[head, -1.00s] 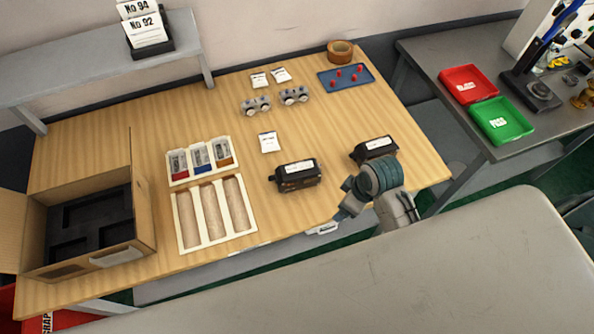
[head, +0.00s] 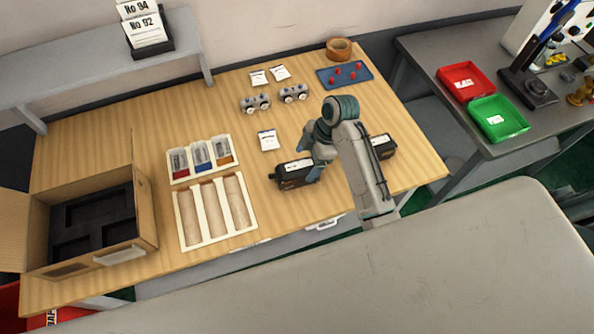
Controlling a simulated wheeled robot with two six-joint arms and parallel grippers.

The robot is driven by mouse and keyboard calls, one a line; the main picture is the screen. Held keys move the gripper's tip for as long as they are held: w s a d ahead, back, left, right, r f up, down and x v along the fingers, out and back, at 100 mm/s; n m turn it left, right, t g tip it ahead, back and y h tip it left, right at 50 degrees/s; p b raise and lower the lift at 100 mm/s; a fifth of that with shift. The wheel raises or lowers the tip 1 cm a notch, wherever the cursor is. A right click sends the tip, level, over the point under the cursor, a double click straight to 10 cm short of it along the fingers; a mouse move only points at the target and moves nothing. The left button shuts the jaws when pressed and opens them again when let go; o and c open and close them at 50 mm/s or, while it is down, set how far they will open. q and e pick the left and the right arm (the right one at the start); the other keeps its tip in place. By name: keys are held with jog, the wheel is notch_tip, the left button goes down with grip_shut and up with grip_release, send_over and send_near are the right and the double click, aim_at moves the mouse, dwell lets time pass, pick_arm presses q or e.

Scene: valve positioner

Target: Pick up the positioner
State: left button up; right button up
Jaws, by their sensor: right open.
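A black positioner (head: 288,180) with a white label on top lies near the front middle of the wooden table. A second similar black positioner (head: 385,149) is to its right, partly hidden behind my right arm. My right gripper (head: 314,166) is open at the right end of the first positioner, partly covering that end. Whether its fingers touch the positioner cannot be told. My left gripper is not in view.
An open cardboard box (head: 147,228) with black foam stands at the left. A white tray (head: 217,237) with three slots lies left of the positioner. Gauge pairs (head: 255,104), a blue tray (head: 330,84) and a tape roll (head: 339,48) are behind. Red (head: 465,96) and green (head: 519,125) bins are right.

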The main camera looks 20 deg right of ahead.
aim_at(301, 166)
jog(key=shift+a+f, duration=0.35)
jog(key=shift+f, duration=0.25)
jog(key=shift+a+f+p, duration=0.2)
jog(key=shift+f+p, duration=0.05)
jog(key=shift+p, duration=0.3)
jog(key=p+x, duration=0.1)
jog(key=x, duration=0.2)
jog(key=shift+a+f+p, duration=0.2)
jog(key=shift+p, duration=0.2)
jog(key=shift+a+f, duration=0.15)
jog(key=shift+f, duration=0.35)
jog(key=c, duration=1.4)
jog(key=shift+r, duration=0.1)
jog(key=shift+c, duration=0.4)
